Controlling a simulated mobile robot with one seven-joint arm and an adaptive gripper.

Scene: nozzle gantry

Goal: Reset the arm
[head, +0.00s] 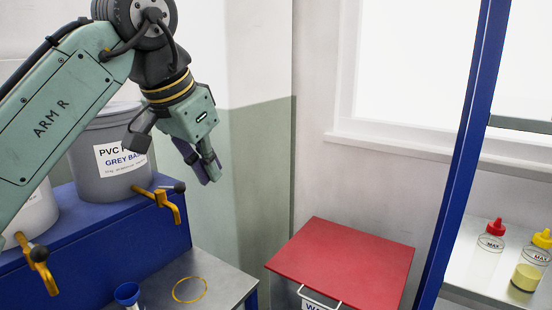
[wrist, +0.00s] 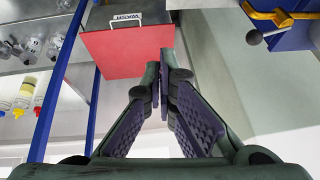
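My arm reaches in from the left in the head view, and my gripper (head: 212,172) hangs at its end, pointing down and to the right. It is in the air, apart from everything around it. The wrist view shows my gripper (wrist: 163,85) with its two purple-padded fingers drawn together at the tips. Nothing shows between them.
A grey tub (head: 120,170) stands on a blue stand (head: 100,225) behind my arm, with yellow taps (head: 165,203) below. A metal table (head: 225,288) holds a blue funnel (head: 127,293) and a yellow ring (head: 190,290). A red-lidded bin (head: 345,262) and bottle shelf (head: 470,265) stand right.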

